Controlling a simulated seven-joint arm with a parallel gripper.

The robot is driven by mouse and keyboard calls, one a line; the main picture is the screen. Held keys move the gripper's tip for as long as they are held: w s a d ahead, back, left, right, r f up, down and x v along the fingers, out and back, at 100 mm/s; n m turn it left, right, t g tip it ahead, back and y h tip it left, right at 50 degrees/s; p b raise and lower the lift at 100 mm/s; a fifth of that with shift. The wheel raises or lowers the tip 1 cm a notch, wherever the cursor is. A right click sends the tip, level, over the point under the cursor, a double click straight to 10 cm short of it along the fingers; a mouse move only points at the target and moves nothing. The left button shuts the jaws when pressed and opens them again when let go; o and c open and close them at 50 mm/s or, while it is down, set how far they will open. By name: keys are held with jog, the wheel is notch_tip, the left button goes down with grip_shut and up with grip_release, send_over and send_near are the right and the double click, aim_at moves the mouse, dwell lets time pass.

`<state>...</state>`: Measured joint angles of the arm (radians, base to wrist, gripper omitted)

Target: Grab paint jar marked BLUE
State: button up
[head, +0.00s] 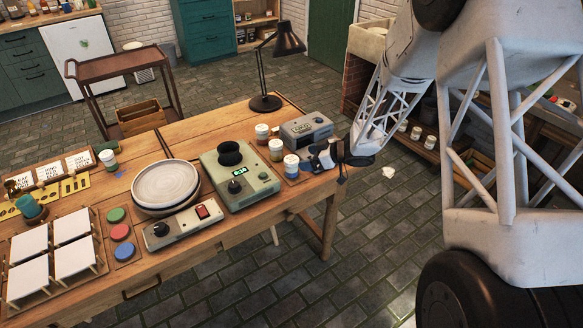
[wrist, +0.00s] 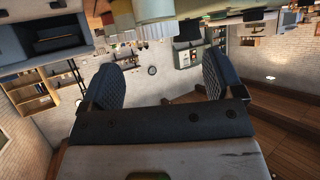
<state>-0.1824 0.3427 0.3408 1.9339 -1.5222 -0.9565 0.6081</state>
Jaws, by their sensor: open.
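Three pale-lidded paint jars stand in a row near the right end of the table: a back jar (head: 262,132), a middle jar (head: 276,150) and a front jar (head: 291,166). Their labels are too small to read, so I cannot tell which is marked BLUE. Another jar (head: 108,159) stands at the left by the cards. My gripper (head: 335,158) is at the table's right edge, just right of the front jar and apart from it. In the wrist view, the jaws (wrist: 160,78) are spread wide with nothing between them.
A grey box device (head: 306,128) stands behind the gripper. A green device with a display (head: 240,175) is left of the jars. Stacked plates (head: 165,184), a control box with a red switch (head: 183,226) and green, red and blue discs (head: 121,232) lie further left.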

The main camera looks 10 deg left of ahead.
aim_at(291, 159)
jog(key=shift+a, duration=0.1)
jog(key=shift+x, duration=1.2)
jog(key=shift+x, duration=2.65)
jog(key=shift+w, duration=0.15)
jog(key=shift+c, duration=0.4)
jog(key=c, duration=1.1)
jog(key=shift+r, duration=0.25)
